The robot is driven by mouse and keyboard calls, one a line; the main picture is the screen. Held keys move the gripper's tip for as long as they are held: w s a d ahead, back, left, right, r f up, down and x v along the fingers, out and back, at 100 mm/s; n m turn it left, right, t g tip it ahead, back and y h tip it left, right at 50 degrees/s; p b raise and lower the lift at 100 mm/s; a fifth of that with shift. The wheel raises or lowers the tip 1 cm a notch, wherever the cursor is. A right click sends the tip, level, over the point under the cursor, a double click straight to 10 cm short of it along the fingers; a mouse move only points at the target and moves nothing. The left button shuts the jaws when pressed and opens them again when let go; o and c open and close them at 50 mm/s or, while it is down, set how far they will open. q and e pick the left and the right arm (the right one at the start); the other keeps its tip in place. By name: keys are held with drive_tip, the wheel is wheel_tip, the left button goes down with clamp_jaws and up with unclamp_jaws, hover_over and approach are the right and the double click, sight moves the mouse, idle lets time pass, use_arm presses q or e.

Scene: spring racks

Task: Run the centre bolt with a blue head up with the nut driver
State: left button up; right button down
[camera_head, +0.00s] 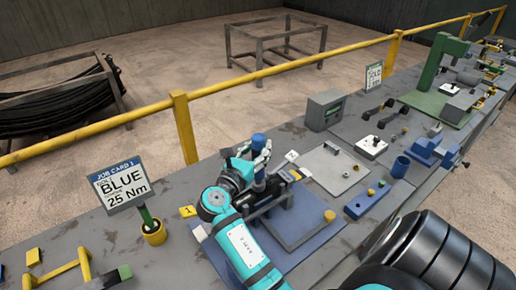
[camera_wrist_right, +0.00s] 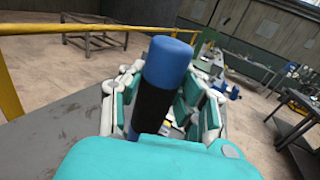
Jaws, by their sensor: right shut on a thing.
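My right gripper (camera_head: 254,166) is shut on the nut driver (camera_head: 258,141), with its fingers on either side of the handle. In the right wrist view the nut driver (camera_wrist_right: 168,65) stands nearly upright between the fingers, with a blue top and a black grip. Its lower end is hidden. In the head view it stands over a dark fixture (camera_head: 283,199) on a blue-grey plate (camera_head: 317,214). The centre bolt and its blue head cannot be made out; the gripper and fixture cover that area. My left gripper is not in view.
A job card (camera_head: 122,185) reading BLUE, 25 Nm stands left of the gripper. A grey plate with small parts (camera_head: 331,168), a blue block (camera_head: 366,200) and a grey box (camera_head: 325,110) lie to the right. A yellow rail (camera_head: 185,125) runs behind the bench.

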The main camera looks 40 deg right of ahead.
sight(258, 137)
drive_tip(key=shift+s+f, duration=0.1)
drive_tip(key=shift+f, duration=0.65)
idle(1.6)
wheel_tip(258, 137, up, 3)
drive_tip(key=p, duration=0.3)
drive_tip(key=shift+r, duration=2.2)
